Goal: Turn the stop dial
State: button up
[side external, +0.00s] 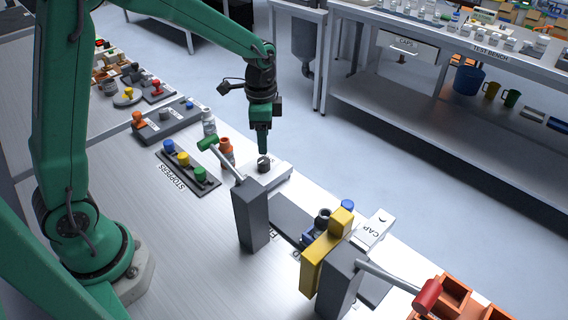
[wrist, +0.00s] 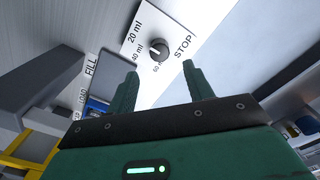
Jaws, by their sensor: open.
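The stop dial (wrist: 157,47) is a small dark round knob on a white plate (wrist: 177,22) marked 20 ml, 40 ml and STOP, plus a partly hidden label. The knob has a pale mark; I cannot tell which label it points at. In the side view the dial (side external: 264,165) sits on its plate at the bench's far edge. My gripper (wrist: 159,72) is open and empty, its two fingers apart with the dial ahead between them. In the side view my gripper (side external: 263,153) points down just above the dial; contact cannot be told.
A grey post (side external: 250,215) with a green-handled lever (side external: 208,143) stands close in front of the dial. A yellow block (side external: 322,262) and a red-handled lever (side external: 427,295) are to the right. The stoppers rack (side external: 188,170) and an orange bottle (side external: 227,150) are to the left.

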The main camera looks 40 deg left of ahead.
aim_at(264, 159)
jog(key=shift+f, duration=3.7)
jog(key=c, duration=1)
jog(key=shift+n, duration=0.4)
jog(key=n, duration=1.1)
jog(key=shift+a, duration=0.1)
